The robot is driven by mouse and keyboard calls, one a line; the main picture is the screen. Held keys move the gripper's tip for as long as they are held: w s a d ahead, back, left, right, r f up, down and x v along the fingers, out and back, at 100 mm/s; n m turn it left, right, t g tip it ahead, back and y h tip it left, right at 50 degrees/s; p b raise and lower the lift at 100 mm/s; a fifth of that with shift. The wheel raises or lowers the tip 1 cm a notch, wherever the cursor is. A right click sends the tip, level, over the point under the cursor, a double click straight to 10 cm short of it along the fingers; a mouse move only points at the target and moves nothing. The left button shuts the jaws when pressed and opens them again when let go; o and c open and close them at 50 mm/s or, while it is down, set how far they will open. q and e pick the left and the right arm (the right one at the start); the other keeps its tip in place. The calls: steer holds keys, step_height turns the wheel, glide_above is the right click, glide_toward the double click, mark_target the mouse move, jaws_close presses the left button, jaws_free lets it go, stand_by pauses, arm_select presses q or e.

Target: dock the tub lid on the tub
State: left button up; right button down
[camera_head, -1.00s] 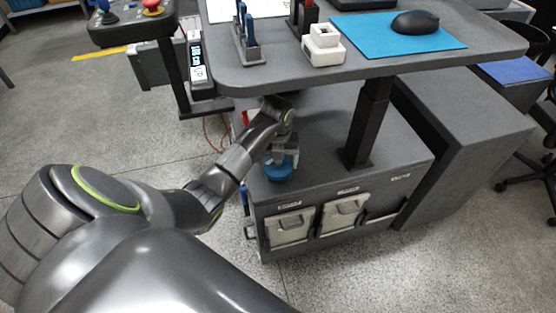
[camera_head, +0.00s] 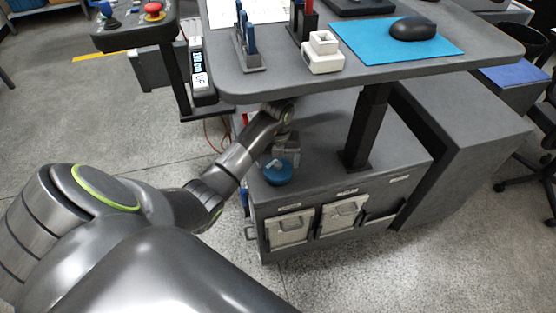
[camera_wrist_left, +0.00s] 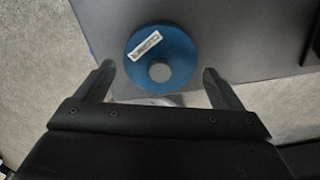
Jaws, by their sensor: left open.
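A round blue lid (camera_head: 278,172) shows low on the grey cabinet top, under the raised desk, in the head view. In the left wrist view the blue lid (camera_wrist_left: 178,50) is a disc with a white label and a round grey knob in its middle. A pale patch shows at its near edge; I cannot tell whether it is the tub. My left gripper (camera_head: 283,150) is just above the lid in the head view. In the left wrist view the left gripper (camera_wrist_left: 157,76) is open, its fingers apart at either side of the lid's near edge, holding nothing. My right gripper is not in view.
The desk top (camera_head: 290,85) overhangs the cabinet top (camera_head: 320,165), with a dark desk leg (camera_head: 368,130) right of the lid. Drawers (camera_head: 290,228) face the front. A control panel (camera_head: 135,25) stands left. The cabinet top right of the lid is clear.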

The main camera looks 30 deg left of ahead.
mark_target(278, 164)
arm_select(q)
steer(key=shift+r+p, duration=0.55)
steer(key=shift+r, duration=0.4)
step_height(278, 164, up, 3)
steer(key=p, duration=0.3)
steer(key=shift+r, duration=0.2)
step_height(278, 164, up, 4)
steer(key=p, duration=0.3)
steer(key=shift+f, duration=0.15)
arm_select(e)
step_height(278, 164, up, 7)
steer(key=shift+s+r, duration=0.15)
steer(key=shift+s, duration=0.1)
